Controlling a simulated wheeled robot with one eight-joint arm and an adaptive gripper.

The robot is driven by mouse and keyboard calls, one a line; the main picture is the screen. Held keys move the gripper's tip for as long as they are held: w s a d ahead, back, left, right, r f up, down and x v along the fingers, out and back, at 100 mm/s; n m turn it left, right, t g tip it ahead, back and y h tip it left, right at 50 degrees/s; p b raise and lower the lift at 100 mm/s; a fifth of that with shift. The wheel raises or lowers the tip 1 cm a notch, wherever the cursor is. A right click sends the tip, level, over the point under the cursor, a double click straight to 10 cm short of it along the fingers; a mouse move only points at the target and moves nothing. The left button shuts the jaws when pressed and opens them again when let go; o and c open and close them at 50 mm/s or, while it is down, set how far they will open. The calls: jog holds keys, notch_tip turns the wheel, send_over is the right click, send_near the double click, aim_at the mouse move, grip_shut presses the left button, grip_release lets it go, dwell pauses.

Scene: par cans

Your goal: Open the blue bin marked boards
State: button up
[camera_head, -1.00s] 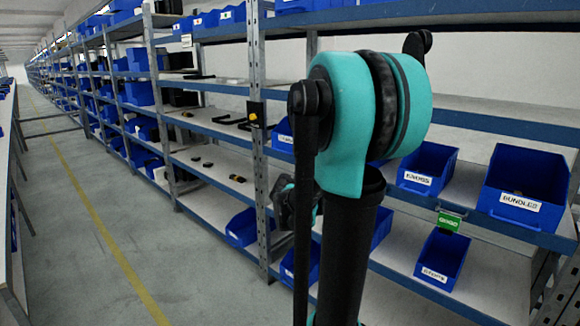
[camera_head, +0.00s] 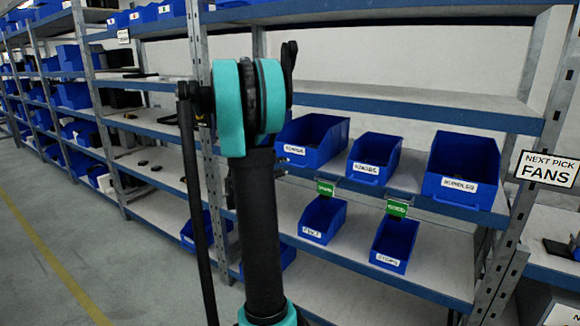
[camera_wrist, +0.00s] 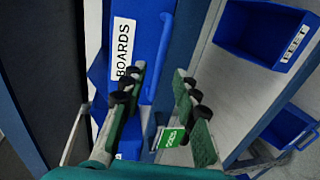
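The blue bin marked BOARDS (camera_wrist: 150,30) fills the upper middle of the wrist view, turned on its side. Its white label (camera_wrist: 123,47) is on the left, and a raised blue bar like a handle (camera_wrist: 158,60) runs beside it. My gripper (camera_wrist: 158,82) is open. Its green fingers with black pads appear on either side of the bar in the picture; I cannot tell if they touch it. In the head view my gripper is hidden behind my arm. I cannot read which bin there is the boards one.
In the head view, bins marked knobs (camera_head: 374,155) and bundles (camera_head: 462,165) stand on a shelf. A sign reading NEXT PICK FANS (camera_head: 548,168) hangs at the right.

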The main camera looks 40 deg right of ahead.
aim_at(290, 165)
jog(key=x, duration=0.6)
jog(key=shift+s, duration=0.1)
grip_shut()
dwell(0.3)
